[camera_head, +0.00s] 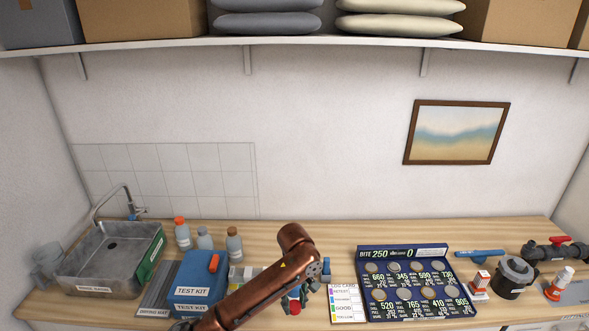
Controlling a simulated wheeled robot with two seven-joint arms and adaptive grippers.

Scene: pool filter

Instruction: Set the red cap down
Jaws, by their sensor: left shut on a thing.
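My left arm reaches in from the bottom of the head view, and its wrist bends down over the middle of the counter. My left gripper (303,293) is partly hidden by the arm and is shut on a small red thing, which looks like the red cap (295,307), low over the counter. Whether the cap touches the counter cannot be told. My right gripper is not in view.
A blue test kit box (195,284) and a metal sink (110,258) lie left. Several bottles (234,246) stand behind. A colour card (345,304) and a dark numbered board (414,284) lie right, then a dark pot (512,278). A shelf (300,42) hangs above.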

